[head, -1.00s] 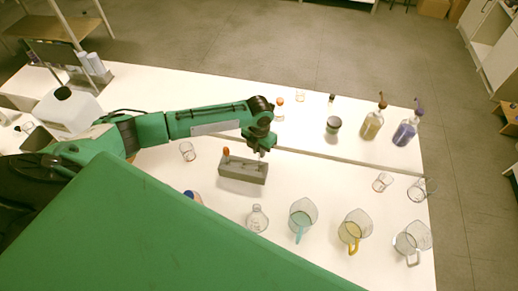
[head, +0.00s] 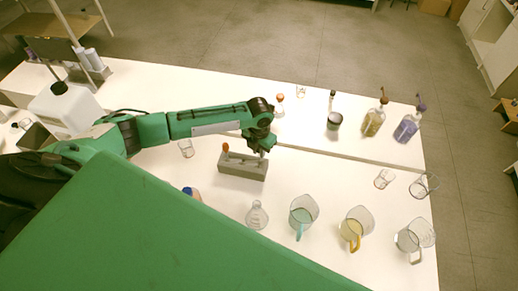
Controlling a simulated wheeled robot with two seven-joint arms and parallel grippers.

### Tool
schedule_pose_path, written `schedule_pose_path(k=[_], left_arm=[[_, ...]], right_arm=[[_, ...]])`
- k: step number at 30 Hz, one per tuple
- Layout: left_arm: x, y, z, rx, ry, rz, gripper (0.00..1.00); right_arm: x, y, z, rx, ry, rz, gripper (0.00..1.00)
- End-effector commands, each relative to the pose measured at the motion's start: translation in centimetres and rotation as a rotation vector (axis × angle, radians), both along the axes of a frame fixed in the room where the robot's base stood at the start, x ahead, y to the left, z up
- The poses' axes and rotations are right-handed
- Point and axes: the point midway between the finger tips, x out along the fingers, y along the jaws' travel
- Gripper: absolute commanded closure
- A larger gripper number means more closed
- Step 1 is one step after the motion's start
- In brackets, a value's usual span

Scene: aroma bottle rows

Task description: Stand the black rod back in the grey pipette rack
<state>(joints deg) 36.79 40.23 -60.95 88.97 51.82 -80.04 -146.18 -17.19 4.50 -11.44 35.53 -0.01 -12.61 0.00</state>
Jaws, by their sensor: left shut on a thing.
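The grey pipette rack (head: 242,170) is a long block on the white table, left of the middle of the head view. An orange-topped pipette (head: 226,149) stands in its left end. My left gripper (head: 262,152) points down over the right end of the rack. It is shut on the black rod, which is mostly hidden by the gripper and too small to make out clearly. Whether the rod's lower end is in a hole of the rack, I cannot tell. My right gripper is not in view.
A clear beaker (head: 186,148) stands left of the rack. A clear flask (head: 257,215) and a teal-handled jug (head: 302,217) stand nearer me. The table right of the rack is clear.

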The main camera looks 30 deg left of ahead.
Motion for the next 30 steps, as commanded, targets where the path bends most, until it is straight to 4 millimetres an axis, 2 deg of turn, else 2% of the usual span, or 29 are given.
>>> schedule_pose_path(k=[13,30], left_arm=[[0.0,0.0,-0.3,0.0,0.0,0.0,0.99],[0.0,0.0,-1.9,0.0,0.0,0.0,0.99]], right_arm=[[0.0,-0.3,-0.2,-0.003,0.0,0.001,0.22],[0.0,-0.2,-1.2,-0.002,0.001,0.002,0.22]])
